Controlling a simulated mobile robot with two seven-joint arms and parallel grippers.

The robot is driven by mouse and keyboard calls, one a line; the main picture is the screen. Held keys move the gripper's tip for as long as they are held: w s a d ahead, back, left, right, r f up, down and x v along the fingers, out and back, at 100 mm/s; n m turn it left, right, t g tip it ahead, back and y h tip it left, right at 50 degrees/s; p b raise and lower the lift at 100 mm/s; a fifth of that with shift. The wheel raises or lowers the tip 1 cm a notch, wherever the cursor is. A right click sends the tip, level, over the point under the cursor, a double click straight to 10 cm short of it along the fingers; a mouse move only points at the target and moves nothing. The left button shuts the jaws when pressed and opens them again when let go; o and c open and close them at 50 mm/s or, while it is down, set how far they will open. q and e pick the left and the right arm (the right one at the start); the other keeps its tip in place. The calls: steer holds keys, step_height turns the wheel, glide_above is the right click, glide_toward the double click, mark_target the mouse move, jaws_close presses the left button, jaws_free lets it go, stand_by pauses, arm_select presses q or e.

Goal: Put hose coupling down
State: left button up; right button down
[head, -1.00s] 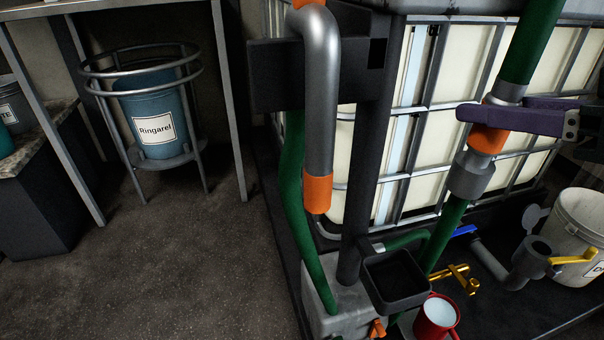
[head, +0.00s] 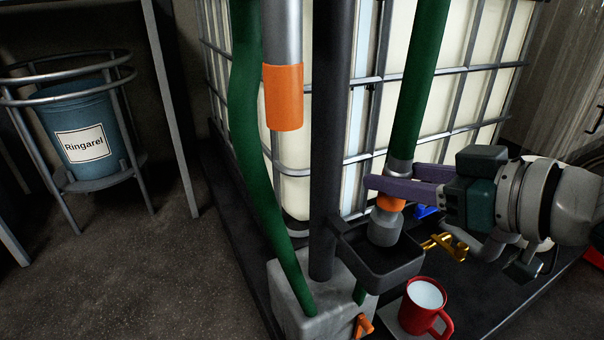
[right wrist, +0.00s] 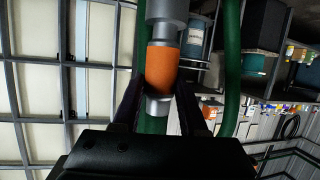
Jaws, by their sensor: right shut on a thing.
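The hose coupling (head: 384,227) is a grey metal end with an orange band, on a thick green hose (head: 420,75). My right gripper (head: 393,186) has its purple fingers shut around it near the orange band. The coupling is upright, grey end down, over or just inside the small black open holder (head: 395,272); I cannot tell whether it touches the bottom. In the right wrist view the coupling's orange band (right wrist: 163,70) lies between and just beyond my fingertips (right wrist: 160,92). My left gripper is not in view.
A red mug (head: 425,307) of white liquid stands in front of the holder. A brass tap (head: 447,245) is close on its right. A dark post (head: 328,130) and an orange-ended metal pipe (head: 284,97) stand left. A caged white tank (head: 470,60) is behind.

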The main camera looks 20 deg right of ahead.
mark_target(402, 207)
step_height(402, 207, down, 4)
steer(key=b, duration=0.2)
steer(key=shift+f+b, duration=0.2)
steer(key=shift+b, duration=0.2)
steer(key=shift+r, duration=0.15)
steer(key=shift+c, duration=2.2)
jaws_free()
